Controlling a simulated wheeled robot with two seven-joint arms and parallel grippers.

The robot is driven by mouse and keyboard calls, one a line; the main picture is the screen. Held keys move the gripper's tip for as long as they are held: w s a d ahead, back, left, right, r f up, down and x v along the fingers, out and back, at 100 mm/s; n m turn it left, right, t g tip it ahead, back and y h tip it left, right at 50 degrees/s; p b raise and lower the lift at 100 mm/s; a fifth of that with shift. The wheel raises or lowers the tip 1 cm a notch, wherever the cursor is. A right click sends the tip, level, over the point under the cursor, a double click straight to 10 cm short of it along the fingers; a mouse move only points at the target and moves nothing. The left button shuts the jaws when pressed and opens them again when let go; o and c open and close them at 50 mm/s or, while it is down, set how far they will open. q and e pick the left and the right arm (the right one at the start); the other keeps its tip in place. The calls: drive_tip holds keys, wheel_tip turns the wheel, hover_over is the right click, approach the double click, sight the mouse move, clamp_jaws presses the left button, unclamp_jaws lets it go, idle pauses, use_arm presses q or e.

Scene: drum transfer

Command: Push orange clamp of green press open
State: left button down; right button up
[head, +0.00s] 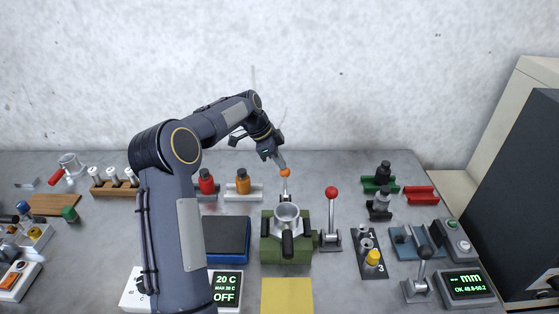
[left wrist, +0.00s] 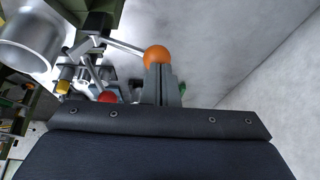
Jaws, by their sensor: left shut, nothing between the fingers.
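The green press (head: 289,249) stands on the table with a metal cup (head: 287,214) on top. Its orange clamp, a ball knob on a metal lever (head: 285,172), stands up behind the cup. My left gripper (head: 281,162) is shut, with its fingertips right at the orange ball from behind and to the left. In the left wrist view the shut fingers (left wrist: 163,84) overlap the lower edge of the orange ball (left wrist: 157,58); whether they touch I cannot tell. The lever runs from the ball to the green press (left wrist: 98,14). My right gripper is not in view.
A red-knobbed lever (head: 331,193) stands just right of the press. A blue pad (head: 227,239) lies left of the press, and a yellow mat (head: 287,296) in front.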

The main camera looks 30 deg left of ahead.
use_arm(q)
drive_tip(key=f, duration=0.1)
drive_tip(key=w+a+f, duration=0.1)
drive_tip(key=shift+w+f+b, duration=0.15)
drive_tip(key=shift+f+b, duration=0.15)
drive_tip(key=shift+f, duration=0.2)
idle(0.4)
drive_tip(key=v, duration=0.8)
drive_tip(key=shift+r+b, duration=0.3)
drive_tip(key=shift+b, duration=0.15)
drive_tip(key=shift+d, duration=0.1)
